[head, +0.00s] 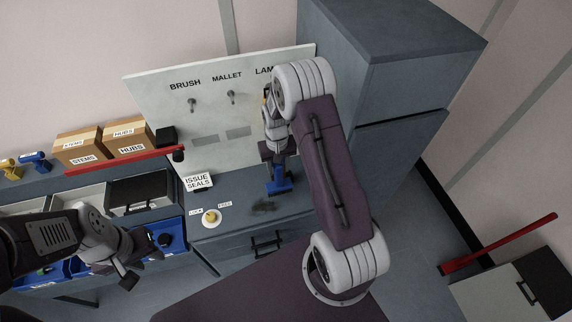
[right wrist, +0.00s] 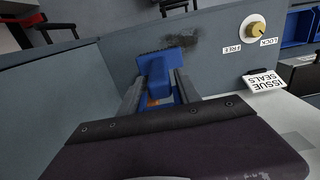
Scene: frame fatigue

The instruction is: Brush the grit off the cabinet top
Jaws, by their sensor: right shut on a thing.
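My right gripper (head: 279,163) is shut on a blue brush (head: 280,186), with its head low over the cabinet top (head: 237,215). In the right wrist view the blue brush (right wrist: 158,78) sits between the fingers of my right gripper (right wrist: 158,95). A dark patch of grit (head: 263,207) lies on the cabinet top just in front of the brush. The grit (right wrist: 182,41) also shows at the brush head's edge in the right wrist view; I cannot tell whether they touch. My left gripper (head: 143,268) is open and empty, far left, over the blue bins.
A yellow knob (head: 211,216) between LOCK and FREE labels and an ISSUE SEALS sign (head: 198,181) stand left on the cabinet top. A pegboard (head: 205,110) with BRUSH and MALLET pegs rises behind. A tall grey cabinet (head: 400,100) stands at the right.

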